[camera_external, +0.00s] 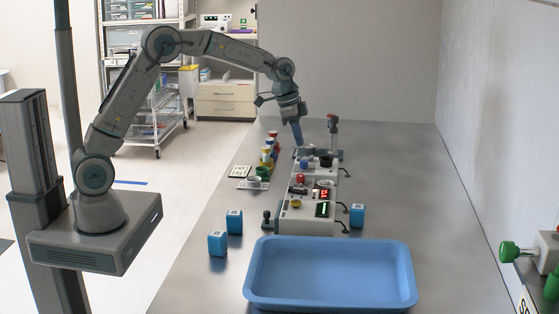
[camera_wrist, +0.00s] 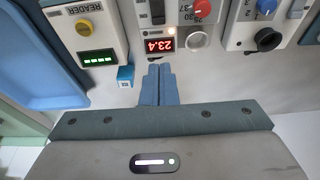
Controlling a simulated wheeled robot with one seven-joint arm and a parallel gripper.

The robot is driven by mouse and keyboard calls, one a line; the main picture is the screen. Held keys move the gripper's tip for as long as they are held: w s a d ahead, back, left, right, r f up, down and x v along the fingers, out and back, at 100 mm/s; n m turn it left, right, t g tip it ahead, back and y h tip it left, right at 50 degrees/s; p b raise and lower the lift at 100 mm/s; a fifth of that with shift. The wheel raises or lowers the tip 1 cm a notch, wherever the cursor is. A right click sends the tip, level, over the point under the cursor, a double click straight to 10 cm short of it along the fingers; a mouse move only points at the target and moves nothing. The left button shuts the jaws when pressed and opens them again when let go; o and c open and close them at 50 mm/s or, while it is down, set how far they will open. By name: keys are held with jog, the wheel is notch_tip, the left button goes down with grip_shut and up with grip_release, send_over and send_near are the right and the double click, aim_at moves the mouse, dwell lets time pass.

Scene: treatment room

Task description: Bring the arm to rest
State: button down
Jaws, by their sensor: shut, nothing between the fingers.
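My arm reaches from its base at the left of the external view over the metal table (camera_external: 195,270). My gripper (camera_external: 299,142) points down above the far end of a row of devices. In the wrist view my gripper (camera_wrist: 159,72) shows two blue fingers pressed together with nothing between them. The fingertips appear just in front of a device with a red display (camera_wrist: 161,45) reading 23.4. I cannot tell whether they touch anything.
A blue tray (camera_external: 331,302) lies at the table's near end. Blue cubes stand near it, one at the right (camera_external: 357,215) and two at the left (camera_external: 217,242). A reader box (camera_wrist: 109,37) has a green display. Coloured containers (camera_external: 268,155) stand left of the devices. A wall bounds the right.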

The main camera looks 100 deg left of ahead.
dwell(0.4)
jog(key=s+d+r, duration=0.3)
jog(key=s+d, duration=0.3)
jog(key=d, duration=0.4)
jog(key=s+d+r, duration=0.4)
jog(key=s+d, duration=0.2)
jog(key=d, duration=0.4)
jog(key=s+d+f, duration=0.2)
jog(key=s+d, duration=0.3)
jog(key=s, duration=0.3)
jog(key=s+d+f, duration=0.1)
jog(key=s+d, duration=0.4)
jog(key=s, duration=0.4)
jog(key=shift+f, duration=0.35)
jog(key=shift+a, duration=0.1)
